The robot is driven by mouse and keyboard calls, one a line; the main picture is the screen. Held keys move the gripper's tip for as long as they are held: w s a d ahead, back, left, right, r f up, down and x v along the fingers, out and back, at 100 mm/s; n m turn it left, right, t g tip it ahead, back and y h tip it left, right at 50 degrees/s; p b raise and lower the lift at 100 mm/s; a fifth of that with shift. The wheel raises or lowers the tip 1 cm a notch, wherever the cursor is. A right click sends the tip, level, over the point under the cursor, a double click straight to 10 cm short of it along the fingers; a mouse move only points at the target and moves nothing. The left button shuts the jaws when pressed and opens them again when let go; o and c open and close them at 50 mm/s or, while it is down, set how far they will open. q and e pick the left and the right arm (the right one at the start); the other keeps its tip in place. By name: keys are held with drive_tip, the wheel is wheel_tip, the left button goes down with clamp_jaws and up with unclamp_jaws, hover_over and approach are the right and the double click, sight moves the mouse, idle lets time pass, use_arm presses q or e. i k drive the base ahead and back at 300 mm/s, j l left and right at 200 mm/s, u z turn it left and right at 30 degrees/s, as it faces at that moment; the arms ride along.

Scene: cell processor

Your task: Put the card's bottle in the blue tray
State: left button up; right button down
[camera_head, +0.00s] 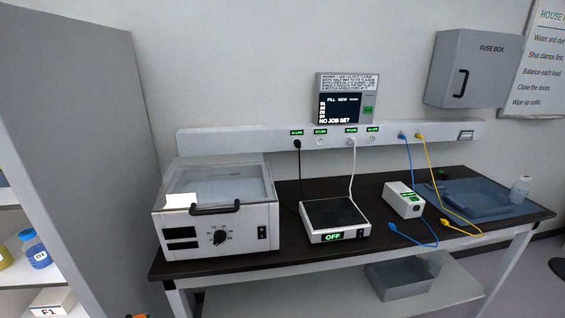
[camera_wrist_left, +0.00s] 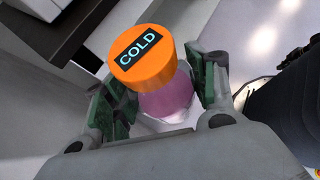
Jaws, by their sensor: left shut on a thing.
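My left gripper (camera_wrist_left: 160,97) is shut on a bottle (camera_wrist_left: 165,102) with an orange cap reading COLD and pink-purple contents. The green finger pads sit on either side of it in the left wrist view. The blue tray (camera_head: 490,211) lies at the right end of the dark bench. A small pale bottle (camera_head: 520,190) stands at its right side. A blank white card-like patch (camera_head: 180,201) shows on the front of the lidded machine; no writing on it is readable.
The lidded machine (camera_head: 216,213) fills the bench's left end. A flat device reading OFF (camera_head: 335,219) and a small white box (camera_head: 403,199) stand to its right. Blue and yellow cables hang to the bench near the tray. A shelf at left holds bottles, including D1 (camera_head: 36,251).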

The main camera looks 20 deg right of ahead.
sight(476, 204)
drive_tip(key=l+z, duration=0.15)
drive_tip(key=l, duration=0.35)
drive_tip(key=l+z, duration=0.15)
drive_tip(key=l, duration=0.35)
drive_tip(key=l+z, duration=0.15)
drive_tip(key=l, duration=0.35)
drive_tip(key=l+z, duration=0.15)
drive_tip(key=l, duration=0.35)
drive_tip(key=i+l+z, duration=0.15)
drive_tip(key=l, duration=0.3)
drive_tip(key=i+l+z, duration=0.15)
drive_tip(key=l, duration=0.35)
drive_tip(key=i+l+z, duration=0.1)
drive_tip(key=l, duration=0.35)
drive_tip(key=i+l+z, duration=0.15)
drive_tip(key=l, duration=0.3)
drive_tip(key=i+l, duration=0.1)
drive_tip(key=l, duration=0.2)
drive_tip(key=i+l+z, duration=0.1)
drive_tip(key=l, duration=0.25)
drive_tip(key=i+l, duration=0.1)
drive_tip(key=l, duration=0.2)
